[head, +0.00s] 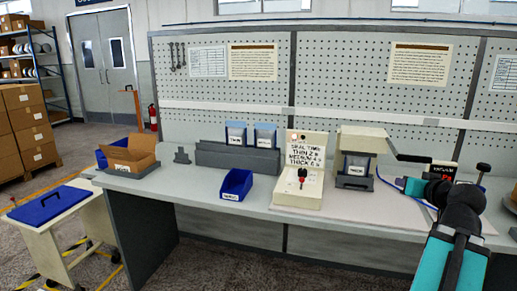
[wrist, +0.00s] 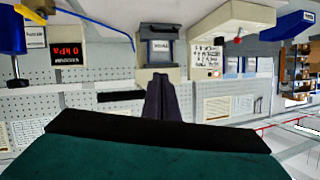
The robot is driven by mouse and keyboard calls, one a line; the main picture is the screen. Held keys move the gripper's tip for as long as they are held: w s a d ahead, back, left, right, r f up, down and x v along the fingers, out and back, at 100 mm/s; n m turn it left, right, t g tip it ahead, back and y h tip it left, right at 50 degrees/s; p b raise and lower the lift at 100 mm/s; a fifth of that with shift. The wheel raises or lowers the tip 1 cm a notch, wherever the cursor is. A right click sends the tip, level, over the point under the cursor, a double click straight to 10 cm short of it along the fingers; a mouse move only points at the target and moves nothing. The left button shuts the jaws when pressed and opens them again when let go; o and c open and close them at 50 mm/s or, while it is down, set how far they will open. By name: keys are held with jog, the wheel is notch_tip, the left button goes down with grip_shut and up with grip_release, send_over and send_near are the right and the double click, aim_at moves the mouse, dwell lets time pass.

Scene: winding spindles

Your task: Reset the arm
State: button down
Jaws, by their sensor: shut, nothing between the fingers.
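My arm reaches in from the right of the head view, teal and dark grey, bent at the elbow above the bench. That view is upside down. The machine's dark holder with a labelled pouch (wrist: 161,47) appears beyond the fingertips. Whether the fingers touch anything is not clear, but a gap seems to show.
On the bench (head: 240,212) stand a blue bin (head: 236,186), a control box with a sign (head: 300,170), a grey rack (head: 235,158) with blue-framed pouches and an open carton (head: 128,155). A pressure display reading 0 kPa (wrist: 67,53) is near. The front right bench is largely clear.

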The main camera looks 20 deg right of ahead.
jog(key=w+a+f+n+g+y, duration=0.1)
jog(key=w+a+f+y, duration=0.1)
jog(key=w+a+f, duration=0.5)
jog(key=w+a+f+g+y, duration=0.25)
jog(key=a+f, duration=0.25)
jog(key=f, duration=0.4)
jog(key=w+a+f+n+g+y, duration=0.1)
jog(key=w+a+f, duration=0.5)
jog(key=a+f, duration=0.15)
jog(key=a+f+n+g+y, duration=0.25)
jog(key=a+f+g, duration=0.35)
jog(key=a+f, duration=1.75)
jog(key=s+a+f+n+g+h, duration=0.25)
jog(key=s+a+f, duration=0.35)
jog(key=a+f, duration=0.3)
jog(key=s+f+g+b, duration=0.5)
jog(key=s+f+b, duration=0.4)
jog(key=s+f, duration=1.65)
notch_tip(320, 180, up, 11)
jog(key=p, duration=1.2)
jog(key=shift+a+r, duration=0.15)
jog(key=shift+a, duration=0.3)
